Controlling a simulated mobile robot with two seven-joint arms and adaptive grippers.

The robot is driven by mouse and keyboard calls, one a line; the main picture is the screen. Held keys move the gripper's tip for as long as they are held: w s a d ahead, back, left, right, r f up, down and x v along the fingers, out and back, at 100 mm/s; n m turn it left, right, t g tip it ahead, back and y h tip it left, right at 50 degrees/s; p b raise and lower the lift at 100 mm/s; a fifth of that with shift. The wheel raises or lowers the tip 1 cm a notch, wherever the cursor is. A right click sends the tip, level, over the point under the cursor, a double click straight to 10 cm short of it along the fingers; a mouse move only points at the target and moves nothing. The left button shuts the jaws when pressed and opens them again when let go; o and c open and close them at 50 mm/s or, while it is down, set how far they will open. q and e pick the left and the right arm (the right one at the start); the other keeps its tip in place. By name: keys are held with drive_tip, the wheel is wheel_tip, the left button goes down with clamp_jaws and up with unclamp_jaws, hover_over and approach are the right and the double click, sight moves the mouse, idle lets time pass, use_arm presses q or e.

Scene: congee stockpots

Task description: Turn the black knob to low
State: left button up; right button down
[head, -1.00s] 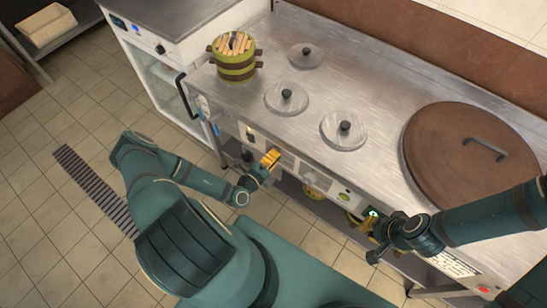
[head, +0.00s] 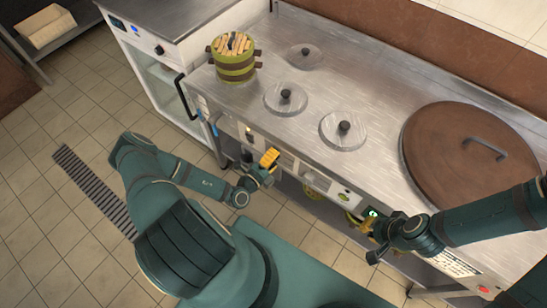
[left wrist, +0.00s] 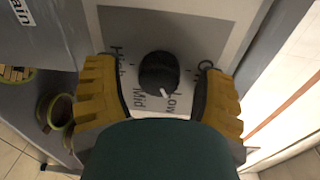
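The black knob (left wrist: 159,73) sits on a light panel in the left wrist view. The panel bears the words High, Mid and Low. The knob's white mark points down and to the right, roughly between Mid and Low. My left gripper (left wrist: 158,96) is open, with one yellow finger on each side of the knob and visible gaps to it. In the head view, my left gripper (head: 269,160) is at the counter's front panel and hides the knob. My right gripper (head: 369,228) is at the same front farther right; its finger opening is unclear.
The steel counter (head: 375,85) holds several small round lids, a large brown lid (head: 465,155) and a green-brown steamer (head: 234,65). A white glass-door cabinet (head: 150,70) stands at the left.

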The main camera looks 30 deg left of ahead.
use_arm(q)
drive_tip(key=shift+s+a, duration=0.1)
drive_tip(key=shift+s, duration=0.05)
drive_tip(key=s+a, duration=0.1)
drive_tip(key=s, duration=1)
drive_tip(key=shift+s+r, duration=0.35)
drive_tip(key=w+d+r+m+g+h, duration=0.1)
drive_tip(key=d+r+m+g+h, duration=0.15)
drive_tip(key=d+m+h, duration=0.45)
drive_tip(key=s+d+r+m+g+h, duration=0.1)
drive_tip(key=s+d+m+g, duration=0.45)
drive_tip(key=m+g, duration=0.5)
drive_tip(key=s+d+r+m+g+h, duration=0.2)
drive_tip(key=s+d+m+g, duration=0.35)
drive_tip(key=m, duration=0.75)
drive_tip(key=w+r+m+t+y, duration=0.3)
drive_tip(key=w+m+y, duration=0.5)
drive_tip(key=m, duration=1.2)
drive_tip(key=w+r, duration=0.1)
drive_tip(key=w, duration=0.2)
drive_tip(key=shift+w+d+r, duration=0.15)
drive_tip(key=shift+d+r, duration=0.05)
drive_tip(key=shift+r, duration=0.2)
